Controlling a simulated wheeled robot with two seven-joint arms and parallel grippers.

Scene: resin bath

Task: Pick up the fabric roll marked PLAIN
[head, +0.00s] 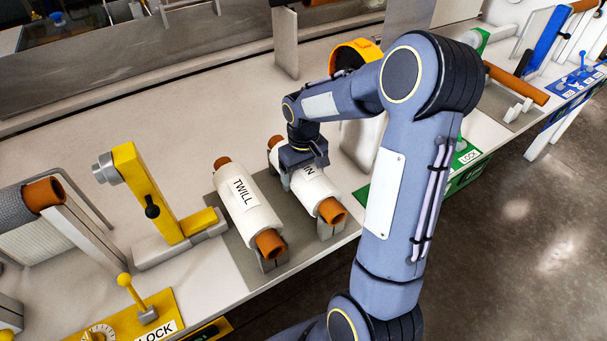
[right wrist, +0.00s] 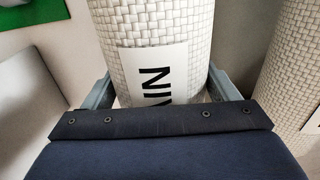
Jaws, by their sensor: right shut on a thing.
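A white fabric roll (head: 321,193) on a brown core rests across grey supports on the bench; its label shows only "IN", the rest hidden by my gripper. It also shows in the right wrist view (right wrist: 153,25), where the label letters are partly covered. My right gripper (head: 302,163) is shut on this roll from above, with a finger on each side of it. Beside it, to the left, the TWILL roll (head: 249,203) lies parallel on its own supports. The left gripper is not in view.
A yellow clamp stand (head: 150,190) stands left of the rolls. A yellow lever (head: 132,292) and LOCK panel are at the front left. A green LOCK panel (head: 467,155) lies right of my arm. Bare bench (head: 190,110) lies behind the rolls.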

